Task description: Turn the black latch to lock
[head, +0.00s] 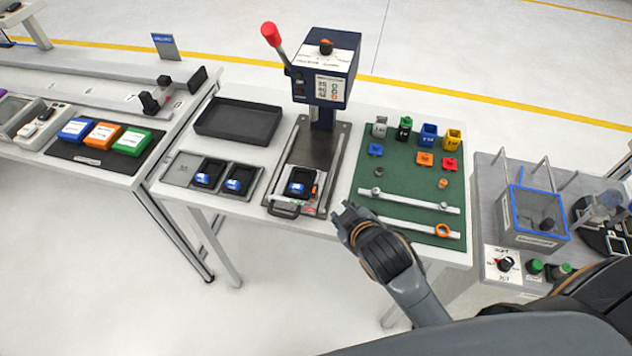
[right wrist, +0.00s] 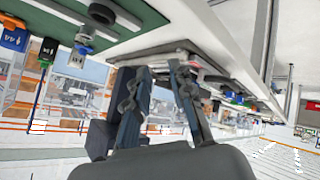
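A slide fixture (head: 282,208) on the white table holds a black block with a blue label (head: 299,184), below the press (head: 326,75). A small red-orange part sits at the block's right side. I cannot make out for sure which small dark part there is the black latch. My right gripper (head: 347,216) is just right of the fixture's front end, near the table's front edge, apart from the block. In the right wrist view its two fingers (right wrist: 160,72) stand apart with nothing between them. My left gripper is in neither view.
Left of the fixture are a dark empty tray (head: 238,121) and a grey holder (head: 178,171) with two black blocks. Right is a green mat (head: 400,190) with coloured parts and two white bars. The press has a red-knobbed lever (head: 270,33). A side bench (head: 487,195) stands at right.

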